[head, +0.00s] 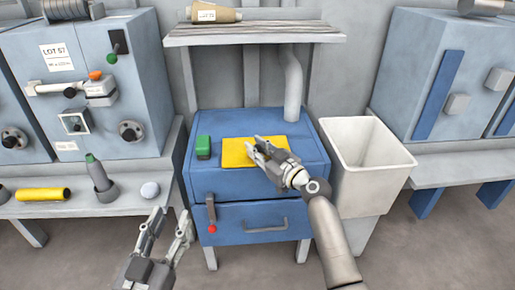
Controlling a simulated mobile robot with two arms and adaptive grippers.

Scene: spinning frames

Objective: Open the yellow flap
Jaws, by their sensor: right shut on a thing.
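The yellow flap (236,152) lies on top of the blue cabinet (205,180) and looks flat. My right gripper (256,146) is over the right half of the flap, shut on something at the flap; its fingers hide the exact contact. My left gripper (171,222) is open and empty, low in front of the cabinet's left side, apart from the flap.
A green block (203,147) sits left of the flap. A grey shelf (250,36) and a pipe (293,85) are above and behind. A white bin (372,150) stands right of the cabinet. A lever with a red knob (211,215) and a drawer handle (267,225) are on the front.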

